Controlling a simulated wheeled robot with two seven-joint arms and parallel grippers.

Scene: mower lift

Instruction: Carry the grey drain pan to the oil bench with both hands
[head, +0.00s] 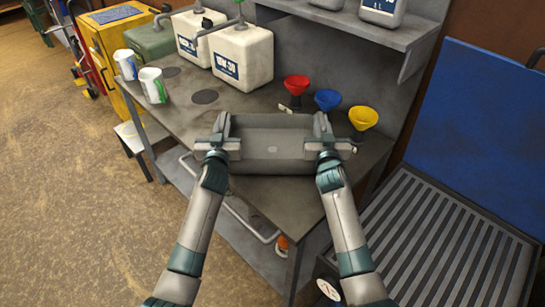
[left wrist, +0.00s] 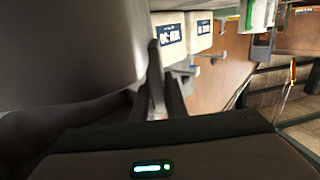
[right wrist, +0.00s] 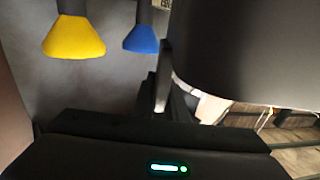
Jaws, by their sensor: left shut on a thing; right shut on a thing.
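The grey drain pan (head: 270,137) is a shallow rectangular tray, seen level and empty in the head view. My left gripper (head: 219,144) is shut on its left end, and my right gripper (head: 325,145) is shut on its right end. The pan is over the front part of the grey oil bench (head: 205,115); I cannot tell whether it touches the top. The pan's dark wall fills much of the left wrist view (left wrist: 70,50) and the upper right of the right wrist view (right wrist: 245,50).
A ribbed grey platform with a blue panel (head: 481,120) is at the right.

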